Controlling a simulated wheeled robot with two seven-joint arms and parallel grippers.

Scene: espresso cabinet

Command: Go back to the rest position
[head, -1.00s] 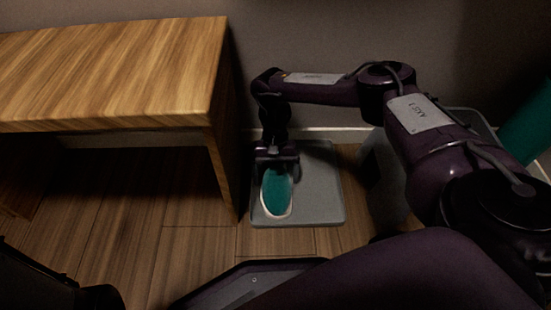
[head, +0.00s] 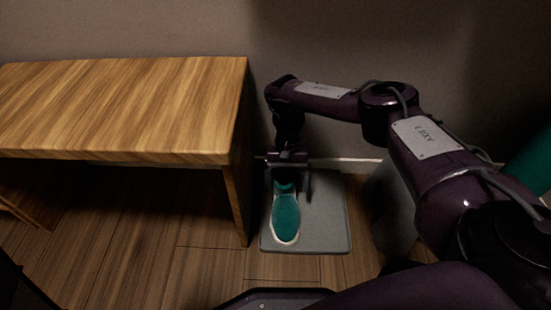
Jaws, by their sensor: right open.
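My right arm comes in from the right and reaches over a grey mat on the floor. My right gripper (head: 290,188) points down at the mat, open, at the heel end of a teal shoe with a white sole (head: 286,217). The shoe lies on the left part of the mat (head: 328,230), toe toward me. The gripper hides part of the heel, and I cannot tell whether the fingers touch it. My left gripper is not in view.
A wooden bench (head: 120,105) stands left of the mat, its right leg close to the mat's edge. A grey bin-like object (head: 392,208) stands to the right, partly behind my arm. A wall runs behind. Wooden floor (head: 150,235) is free in front of the bench.

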